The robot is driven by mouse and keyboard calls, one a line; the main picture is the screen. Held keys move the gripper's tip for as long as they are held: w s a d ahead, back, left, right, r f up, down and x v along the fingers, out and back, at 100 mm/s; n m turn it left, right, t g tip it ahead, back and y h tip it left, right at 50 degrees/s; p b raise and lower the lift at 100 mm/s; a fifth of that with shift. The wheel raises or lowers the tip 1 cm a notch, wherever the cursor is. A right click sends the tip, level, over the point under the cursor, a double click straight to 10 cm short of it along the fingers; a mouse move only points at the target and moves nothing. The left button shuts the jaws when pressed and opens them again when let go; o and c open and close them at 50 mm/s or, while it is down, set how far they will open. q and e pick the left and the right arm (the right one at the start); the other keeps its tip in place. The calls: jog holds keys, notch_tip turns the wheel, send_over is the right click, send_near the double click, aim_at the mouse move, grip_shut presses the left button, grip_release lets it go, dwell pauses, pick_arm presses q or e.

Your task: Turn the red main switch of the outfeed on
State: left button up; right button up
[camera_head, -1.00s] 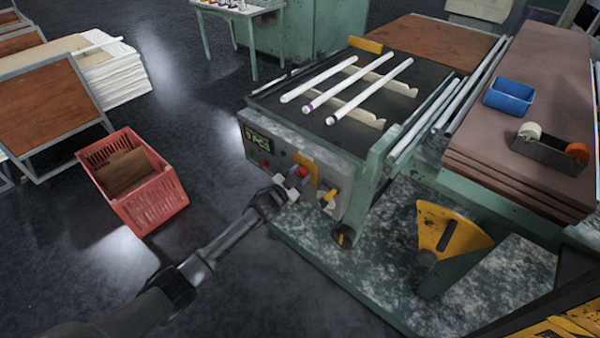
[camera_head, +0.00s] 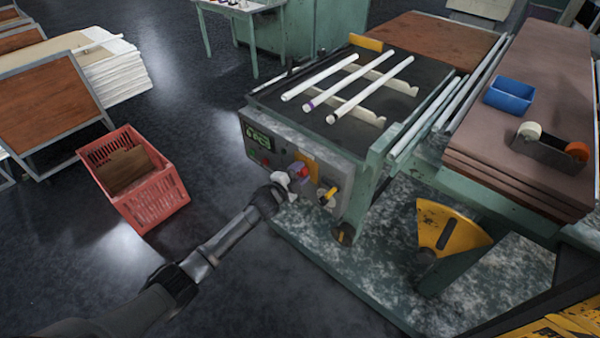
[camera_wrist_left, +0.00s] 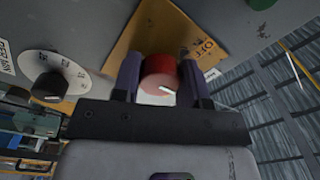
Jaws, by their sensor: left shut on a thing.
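The red main switch (camera_head: 300,172) sits on a yellow plate on the front panel of the outfeed (camera_head: 255,118). In the left wrist view the red switch (camera_wrist_left: 159,78) is a round knob with a white mark on its face, and the plate (camera_wrist_left: 165,30) behind it carries the word OFF at the right. My left gripper (camera_wrist_left: 160,80) has one finger on each side of the knob and is shut on it. It also shows at the panel in the head view (camera_head: 290,180). My right gripper is not in view.
Glass tubes (camera_head: 370,90) lie on top of the outfeed. A red crate (camera_head: 150,200) stands on the floor at left.

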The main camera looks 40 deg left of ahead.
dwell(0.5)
pick_arm(q)
jog(key=o, duration=0.9)
jog(key=shift+s, duration=0.1)
jog(key=shift+s, duration=0.2)
jog(key=s+p, duration=0.1)
jog(key=s, duration=0.3)
jog(key=s+p, duration=0.1)
jog(key=s, duration=0.4)
jog(key=s+p, duration=0.1)
jog(key=s, duration=0.3)
jog(key=shift+s+a+f, duration=0.15)
jog(key=shift+a, duration=0.15)
